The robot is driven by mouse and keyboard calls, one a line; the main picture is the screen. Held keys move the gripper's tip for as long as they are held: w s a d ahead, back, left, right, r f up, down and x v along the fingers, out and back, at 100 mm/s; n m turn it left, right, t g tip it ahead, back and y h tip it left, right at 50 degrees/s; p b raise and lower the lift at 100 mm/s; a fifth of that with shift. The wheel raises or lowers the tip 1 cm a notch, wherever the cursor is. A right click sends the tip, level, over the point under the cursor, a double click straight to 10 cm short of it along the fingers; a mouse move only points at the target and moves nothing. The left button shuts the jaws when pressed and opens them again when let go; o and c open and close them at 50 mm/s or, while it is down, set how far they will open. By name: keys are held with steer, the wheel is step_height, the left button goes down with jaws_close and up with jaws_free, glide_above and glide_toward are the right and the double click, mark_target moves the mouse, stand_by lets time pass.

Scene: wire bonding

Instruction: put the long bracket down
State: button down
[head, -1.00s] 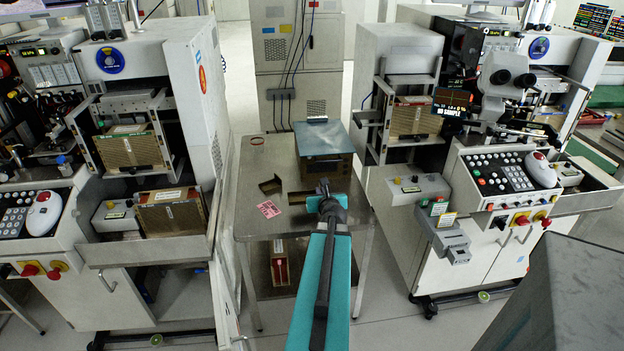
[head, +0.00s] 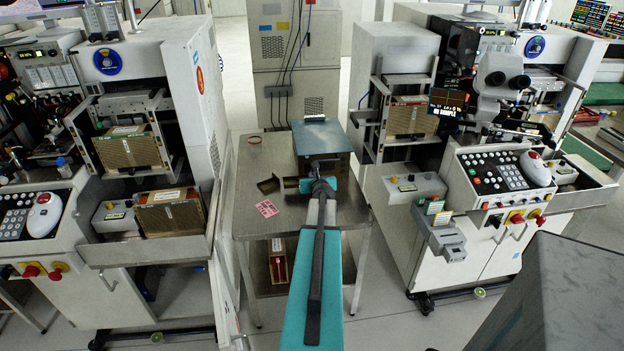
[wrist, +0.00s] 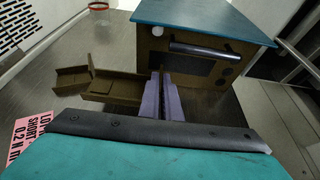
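The long bracket is a brown channel (wrist: 115,88) in the wrist view. Its left part shows beside my gripper (wrist: 162,98), and the fingers hide the rest. The gripper's grey-purple fingers are close together over the bracket, with its brown wall between them. In the head view the long bracket (head: 291,183) shows left of my gripper (head: 320,180), low over the steel table (head: 250,222). I cannot tell whether it touches the tabletop. A short brown bracket (wrist: 72,78) lies just left of it, also visible in the head view (head: 268,184).
A brown box with a teal lid (head: 322,136) and a front handle stands close behind my gripper. Machines flank the table.

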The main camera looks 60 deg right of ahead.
steer(key=shift+w+d+f, duration=0.15)
steer(key=shift+w+d, duration=0.9)
steer(key=shift+d, duration=0.25)
steer(key=shift+f+b, duration=0.4)
steer(key=shift+f, duration=1.35)
steer(key=shift+f, duration=0.15)
steer(key=c, duration=2)
jaws_free()
steer(key=shift+r, duration=0.2)
steer(key=shift+v, duration=6)
